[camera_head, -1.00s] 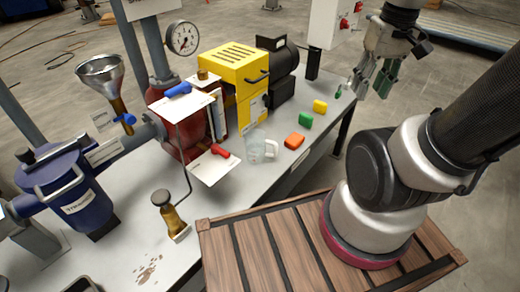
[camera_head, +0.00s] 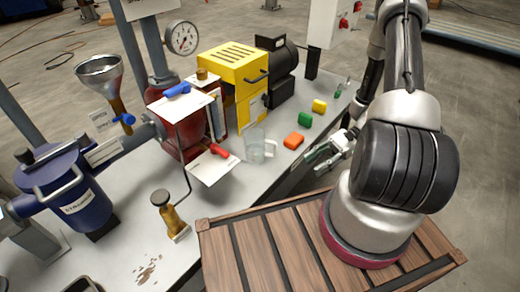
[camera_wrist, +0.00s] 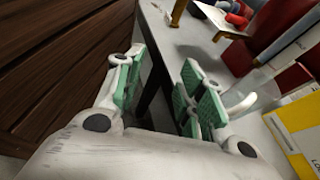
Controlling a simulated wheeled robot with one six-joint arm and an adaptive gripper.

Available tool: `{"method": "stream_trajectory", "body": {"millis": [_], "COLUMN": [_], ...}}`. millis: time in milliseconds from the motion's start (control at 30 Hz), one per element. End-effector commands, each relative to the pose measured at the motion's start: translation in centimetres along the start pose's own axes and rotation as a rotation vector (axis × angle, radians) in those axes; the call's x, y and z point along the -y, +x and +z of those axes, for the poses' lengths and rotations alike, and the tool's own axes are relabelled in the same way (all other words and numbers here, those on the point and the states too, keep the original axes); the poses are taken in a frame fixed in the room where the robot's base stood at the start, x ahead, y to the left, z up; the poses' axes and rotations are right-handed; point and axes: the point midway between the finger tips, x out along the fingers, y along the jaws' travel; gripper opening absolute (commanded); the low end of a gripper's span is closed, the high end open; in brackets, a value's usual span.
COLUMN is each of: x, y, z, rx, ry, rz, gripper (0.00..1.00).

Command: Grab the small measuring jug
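The small measuring jug (camera_head: 256,147) is clear, with a white handle on its right side. It stands upright on the grey bench beside the white sheet with the red-handled valve. In the wrist view the jug (camera_wrist: 257,95) is at the right, partly hidden behind a finger of my gripper. My gripper (camera_head: 326,155) is at the bench's front edge, to the right of the jug and apart from it. In the wrist view my gripper (camera_wrist: 160,95) has its green-padded fingers spread, with nothing between them.
The yellow pump housing (camera_head: 235,66) stands behind. A brass-coloured fitting (camera_head: 172,212) stands front left. The wooden crate top (camera_head: 262,250) is in front of the bench.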

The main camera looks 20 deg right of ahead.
Motion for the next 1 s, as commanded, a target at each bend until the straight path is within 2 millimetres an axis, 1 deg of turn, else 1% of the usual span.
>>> {"method": "stream_trajectory", "body": {"millis": [33, 100, 167, 200, 267, 300, 400, 467, 533, 767, 1000], "x": [0.5, 1.7, 3.0, 4.0, 6.1, 7.9, 11.7, 12.8, 13.4, 14.8, 17.0], "y": [1.2, 2.6, 3.5, 3.9, 4.2, 3.7, 1.7, 1.1, 1.2, 3.3, 6.2], "z": [-1.7, -3.5, -4.9, -5.8, -6.8, -7.2, -6.8, -6.4, -5.8, -5.1, -4.7], "rx": [0.053, 0.118, 0.167, 0.195, 0.236, 0.254, 0.283, 0.304, 0.327, 0.334, 0.333], "ry": [0.051, 0.109, 0.148, 0.169, 0.188, 0.184, 0.155, 0.151, 0.150, 0.149, 0.148], "rz": [-0.060, -0.153, -0.231, -0.283, -0.369, -0.427, -0.538, -0.577, -0.597, -0.591, -0.589], "gripper": [0.39, 0.39, 0.39, 0.39, 0.39, 0.39, 0.39, 0.39, 0.39, 0.39, 0.39]}}
